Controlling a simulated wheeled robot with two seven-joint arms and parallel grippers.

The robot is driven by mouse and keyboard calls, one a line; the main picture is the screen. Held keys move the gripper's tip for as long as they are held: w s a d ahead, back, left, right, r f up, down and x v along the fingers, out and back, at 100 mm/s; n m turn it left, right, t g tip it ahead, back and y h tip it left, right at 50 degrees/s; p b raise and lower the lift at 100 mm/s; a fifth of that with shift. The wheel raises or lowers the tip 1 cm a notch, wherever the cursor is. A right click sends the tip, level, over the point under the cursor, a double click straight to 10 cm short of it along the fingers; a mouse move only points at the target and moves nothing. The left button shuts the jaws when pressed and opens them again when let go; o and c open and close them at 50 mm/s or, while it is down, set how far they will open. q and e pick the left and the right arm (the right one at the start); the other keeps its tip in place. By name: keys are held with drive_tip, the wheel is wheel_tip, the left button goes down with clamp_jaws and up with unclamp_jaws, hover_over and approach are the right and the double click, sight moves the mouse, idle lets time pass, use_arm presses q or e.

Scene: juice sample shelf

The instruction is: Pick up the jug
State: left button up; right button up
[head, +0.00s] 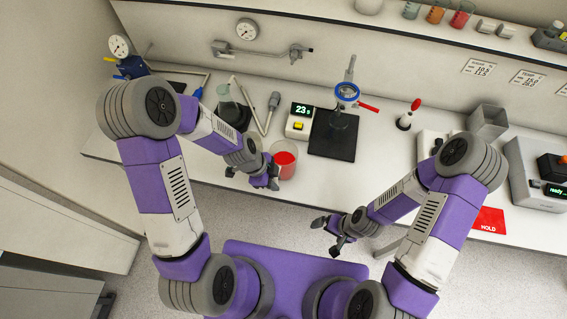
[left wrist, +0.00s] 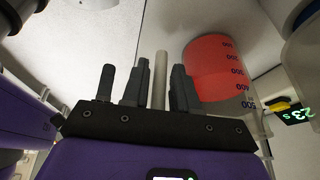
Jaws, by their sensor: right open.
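The jug (head: 284,160) is a clear, marked vessel with red liquid, standing on the bench near its front edge. It also shows in the left wrist view (left wrist: 218,72), to the right of the fingers. My left gripper (head: 268,178) is just beside the jug, on its near left side, and partly overlaps it in the head view. In the left wrist view its fingers (left wrist: 157,88) stand apart with no jug between them. Whether a finger touches the jug I cannot tell. My right gripper (head: 334,232) is open and empty in front of the bench, away from the jug.
A red HOLD card (head: 488,220) lies at right. The bench middle right of the plate is fairly clear.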

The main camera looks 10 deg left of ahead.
use_arm(q)
clamp_jaws()
idle(0.4)
wheel_tip(320, 180, up, 10)
drive_tip(key=shift+r+p, duration=0.1)
drive_tip(key=shift+p, duration=0.3)
drive_tip(key=shift+c, duration=1.5)
unclamp_jaws()
clamp_jaws()
